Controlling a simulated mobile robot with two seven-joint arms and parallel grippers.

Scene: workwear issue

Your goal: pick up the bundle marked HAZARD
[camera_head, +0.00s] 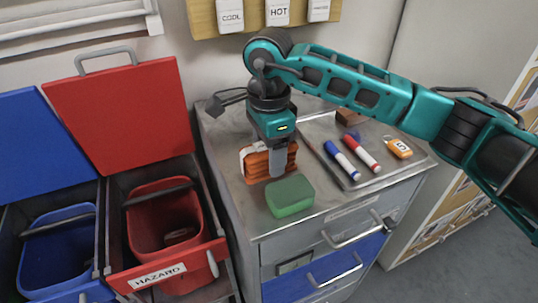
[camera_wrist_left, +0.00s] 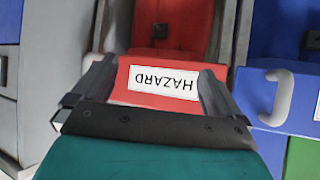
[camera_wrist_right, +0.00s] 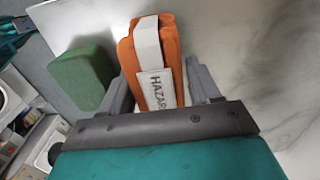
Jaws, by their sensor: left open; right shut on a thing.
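The orange bundle (camera_head: 256,165) stands on the grey cabinet top, with a white band around it. In the right wrist view, the orange bundle (camera_wrist_right: 158,62) carries a white tag reading HAZARD. My right gripper (camera_head: 277,160) points down over the bundle and is shut on it; the fingers (camera_wrist_right: 162,90) show on either side of it. The fingers hide part of the bundle in the head view. My left gripper (camera_wrist_left: 155,90) is open and empty, in front of the red bin's HAZARD label (camera_wrist_left: 163,82). It is out of the head view.
A green block (camera_head: 290,195) lies close beside the bundle. A grey tray (camera_head: 318,140) to the right holds a blue marker (camera_head: 341,160), a red marker (camera_head: 361,152) and an orange tag (camera_head: 398,147). Red (camera_head: 165,215) and blue (camera_head: 57,250) bins stand left with lids raised.

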